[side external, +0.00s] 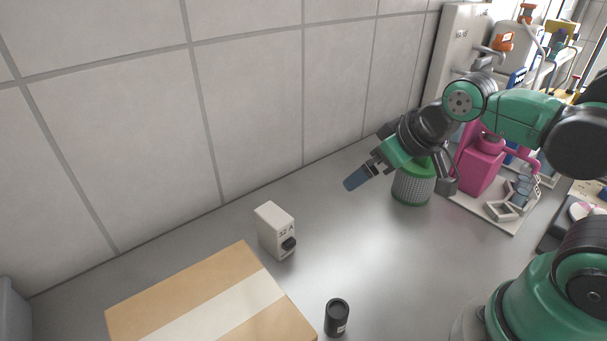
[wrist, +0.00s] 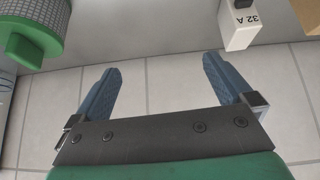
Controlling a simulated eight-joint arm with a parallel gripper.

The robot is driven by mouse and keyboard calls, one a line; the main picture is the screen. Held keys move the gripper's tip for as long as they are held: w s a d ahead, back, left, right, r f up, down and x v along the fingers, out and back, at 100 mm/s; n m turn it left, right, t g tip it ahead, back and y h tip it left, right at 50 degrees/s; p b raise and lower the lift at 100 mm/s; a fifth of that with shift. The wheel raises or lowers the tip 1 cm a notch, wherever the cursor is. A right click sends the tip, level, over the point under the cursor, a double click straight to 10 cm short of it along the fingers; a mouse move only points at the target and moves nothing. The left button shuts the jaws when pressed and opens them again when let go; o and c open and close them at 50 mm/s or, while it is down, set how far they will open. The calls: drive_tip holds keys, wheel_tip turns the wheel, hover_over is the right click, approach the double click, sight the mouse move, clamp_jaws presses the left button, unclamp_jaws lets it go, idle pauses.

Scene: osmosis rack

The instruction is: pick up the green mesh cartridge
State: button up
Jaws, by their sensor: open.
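The green mesh cartridge (side external: 413,187) stands upright on the grey counter, a grey mesh cylinder with a green top. In the side view my wrist partly covers its top. It also shows in the wrist view (wrist: 37,30), at the upper left corner, cut off by the frame edge and outside the jaws. My gripper (side external: 356,179) is to the left of the cartridge in the side view, pointing left and down, with blue fingers. In the wrist view the jaws (wrist: 161,80) are spread apart with nothing between them.
A white box marked 32 A (side external: 275,230) stands left of centre; it also shows in the wrist view (wrist: 238,22). A cardboard box (side external: 215,295) and a black cylinder (side external: 337,317) are in front. A pink stand (side external: 481,168) is right of the cartridge. A tiled wall runs behind.

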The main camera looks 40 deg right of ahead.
sight(407, 166)
drive_tip(key=w+d+f+n+g+h, duration=0.1)
drive_tip(key=d+n+g+h, duration=0.2)
drive_tip(key=d+n+h, duration=0.1)
drive_tip(key=w+d+f+n+g+h, duration=0.1)
drive_tip(key=d+n+g+h, duration=0.2)
drive_tip(key=d+n+h, duration=0.1)
drive_tip(key=w+d+f+n+g+h, duration=0.1)
drive_tip(key=d+f+n+g+h, duration=0.1)
drive_tip(key=d+n+g+h, duration=0.2)
drive_tip(key=shift+d+n+h, duration=0.3)
drive_tip(key=shift+d+n, duration=0.8)
drive_tip(key=shift+n, duration=0.2)
drive_tip(key=shift+s+d, duration=0.1)
drive_tip(key=shift+d, duration=0.1)
drive_tip(key=shift+x, duration=2.65)
clamp_jaws()
